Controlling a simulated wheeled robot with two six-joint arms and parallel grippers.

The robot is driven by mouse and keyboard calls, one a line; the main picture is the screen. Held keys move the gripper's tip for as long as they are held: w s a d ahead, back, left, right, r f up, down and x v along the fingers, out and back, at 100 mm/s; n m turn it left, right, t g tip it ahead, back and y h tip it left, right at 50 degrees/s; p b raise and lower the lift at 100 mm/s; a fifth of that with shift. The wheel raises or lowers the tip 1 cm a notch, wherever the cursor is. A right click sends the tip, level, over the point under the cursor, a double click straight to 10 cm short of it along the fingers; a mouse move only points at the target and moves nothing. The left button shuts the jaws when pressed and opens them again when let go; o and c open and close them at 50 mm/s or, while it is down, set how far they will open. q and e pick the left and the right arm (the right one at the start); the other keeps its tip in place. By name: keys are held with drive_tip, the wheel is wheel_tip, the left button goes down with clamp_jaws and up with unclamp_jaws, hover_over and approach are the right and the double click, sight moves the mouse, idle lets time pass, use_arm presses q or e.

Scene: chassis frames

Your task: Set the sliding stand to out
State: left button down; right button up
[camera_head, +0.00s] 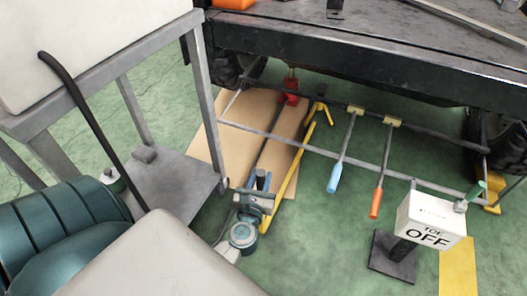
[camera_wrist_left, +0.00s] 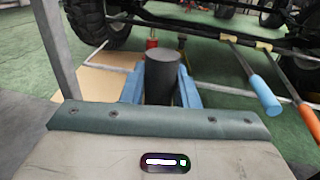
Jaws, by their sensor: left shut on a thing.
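My left gripper (camera_head: 262,184) is low over the green floor, in front of the chassis frame. Its blue fingers are shut on a dark upright cylindrical grip (camera_wrist_left: 162,78). In the head view a dark bar (camera_head: 272,148) runs from near the gripper back to a small red stand (camera_head: 291,88) under the chassis. The red stand also shows in the left wrist view (camera_wrist_left: 151,44), behind the grip. The grip hides where it meets the bar. My right gripper is out of view.
Grey rails cross under the dark chassis (camera_head: 360,62). A grey metal cart (camera_head: 165,185) stands close on the left.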

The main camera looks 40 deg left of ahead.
use_arm(q)
drive_tip(key=c, duration=1.6)
unclamp_jaws()
drive_tip(key=shift+s+f, duration=0.15)
drive_tip(key=shift+f, duration=0.05)
drive_tip(key=o, duration=0.4)
drive_tip(key=shift+o, duration=0.2)
drive_tip(key=shift+s+r, duration=0.1)
drive_tip(key=shift+r, duration=0.05)
drive_tip(key=shift+d, duration=0.1)
drive_tip(key=b+v, duration=0.1)
drive_tip(key=v, duration=0.9)
drive_tip(key=shift+s+b, duration=0.35)
drive_tip(key=shift+d, duration=0.15)
